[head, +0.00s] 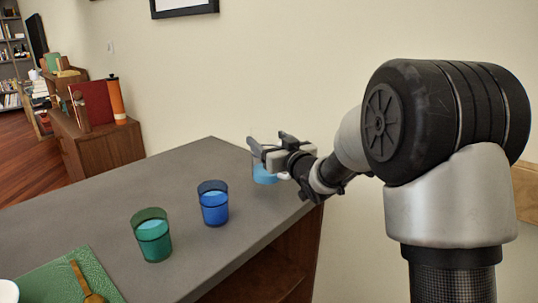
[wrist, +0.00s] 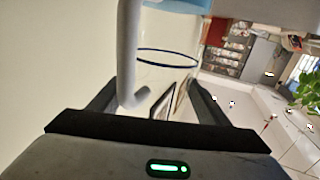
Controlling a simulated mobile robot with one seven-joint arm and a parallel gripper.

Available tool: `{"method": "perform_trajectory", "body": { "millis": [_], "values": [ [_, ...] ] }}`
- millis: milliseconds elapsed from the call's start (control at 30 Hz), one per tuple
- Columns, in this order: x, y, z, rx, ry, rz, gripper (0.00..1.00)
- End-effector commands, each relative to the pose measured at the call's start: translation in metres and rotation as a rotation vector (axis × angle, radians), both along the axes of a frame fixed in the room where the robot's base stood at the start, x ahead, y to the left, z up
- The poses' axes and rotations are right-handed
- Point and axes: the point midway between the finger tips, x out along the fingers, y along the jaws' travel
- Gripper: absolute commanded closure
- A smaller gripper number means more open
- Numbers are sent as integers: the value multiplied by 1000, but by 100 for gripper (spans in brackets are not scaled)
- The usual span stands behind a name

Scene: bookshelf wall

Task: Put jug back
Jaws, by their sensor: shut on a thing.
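The jug (head: 265,174) is clear with light blue liquid in it, at the far right end of the grey counter. My gripper (head: 268,150) is at the jug and partly covers it. In the wrist view, the jug's pale handle (wrist: 129,55) lies between the dark fingers of my gripper (wrist: 150,105), with a clear blue-edged rim behind it. My gripper is shut on the jug. The jug looks roughly upright. I cannot tell whether its base touches the counter, as my gripper and arm hide part of it.
A blue cup (head: 213,208) and a green cup (head: 151,240), both holding light blue liquid, stand on the grey counter (head: 180,185). A green board (head: 65,280) with a wooden utensil (head: 85,285) lies at the front left. The counter's middle left is clear.

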Motion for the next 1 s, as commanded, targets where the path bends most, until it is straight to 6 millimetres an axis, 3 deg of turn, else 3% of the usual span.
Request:
{"method": "perform_trajectory", "body": {
  "millis": [200,567,600,700,1000],
  "values": [
    [0,0,-29,1,-2,1,92],
    [0,0,-32,1,-3,0,92],
    [0,0,-34,0,1,0,28],
    [0,0,-33,0,1,0,11],
    [0,0,-32,0,1,0,11]
  ]
}}
